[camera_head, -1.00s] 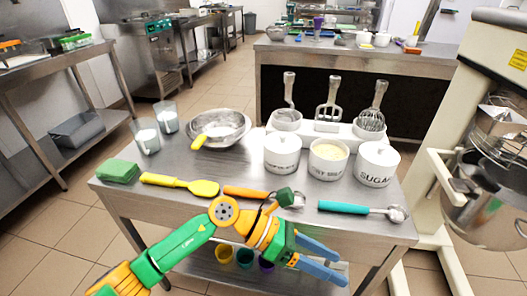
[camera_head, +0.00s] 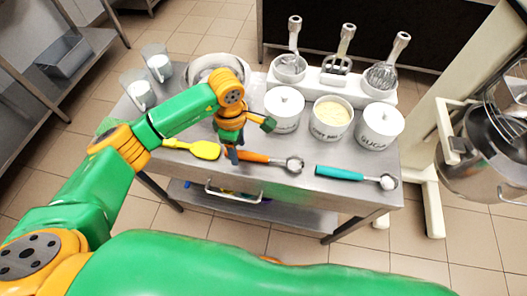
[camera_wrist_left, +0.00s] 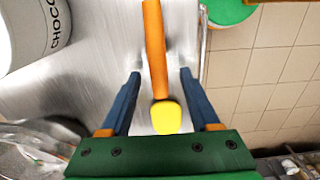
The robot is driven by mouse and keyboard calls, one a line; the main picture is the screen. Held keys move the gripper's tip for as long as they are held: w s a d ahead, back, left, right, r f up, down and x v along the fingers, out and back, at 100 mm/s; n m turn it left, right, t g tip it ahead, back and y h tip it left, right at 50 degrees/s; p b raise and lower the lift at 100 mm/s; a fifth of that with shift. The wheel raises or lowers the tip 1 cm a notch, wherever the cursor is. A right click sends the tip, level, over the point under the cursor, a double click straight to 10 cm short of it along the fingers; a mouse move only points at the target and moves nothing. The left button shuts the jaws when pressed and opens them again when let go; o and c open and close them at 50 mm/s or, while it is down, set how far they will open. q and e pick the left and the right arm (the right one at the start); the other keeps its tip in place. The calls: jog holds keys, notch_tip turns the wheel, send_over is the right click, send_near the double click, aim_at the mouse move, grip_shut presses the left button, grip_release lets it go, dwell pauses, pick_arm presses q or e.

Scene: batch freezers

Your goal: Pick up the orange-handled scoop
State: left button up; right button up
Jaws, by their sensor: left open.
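The orange-handled scoop (camera_head: 255,158) lies on the steel table near its front edge, its metal bowl (camera_head: 294,165) to the right. My left gripper (camera_head: 232,152) points down over the left end of the handle. In the left wrist view, the orange handle (camera_wrist_left: 154,45) runs between the open blue fingers (camera_wrist_left: 160,74), with a gap on each side. The scoop's bowl is outside that view. A yellow utensil's head (camera_wrist_left: 166,117) shows just behind the handle's end. My right gripper is not in view.
The yellow utensil (camera_head: 205,150) lies left of the scoop, and a teal-handled scoop (camera_head: 340,173) lies to its right. White canisters (camera_head: 284,115) stand behind, with a metal bowl (camera_head: 195,68) farther left. The table's front edge is close.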

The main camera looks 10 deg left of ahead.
pick_arm(q)
jog(key=shift+w+f, duration=0.15)
jog(key=shift+f, duration=0.65)
grip_shut()
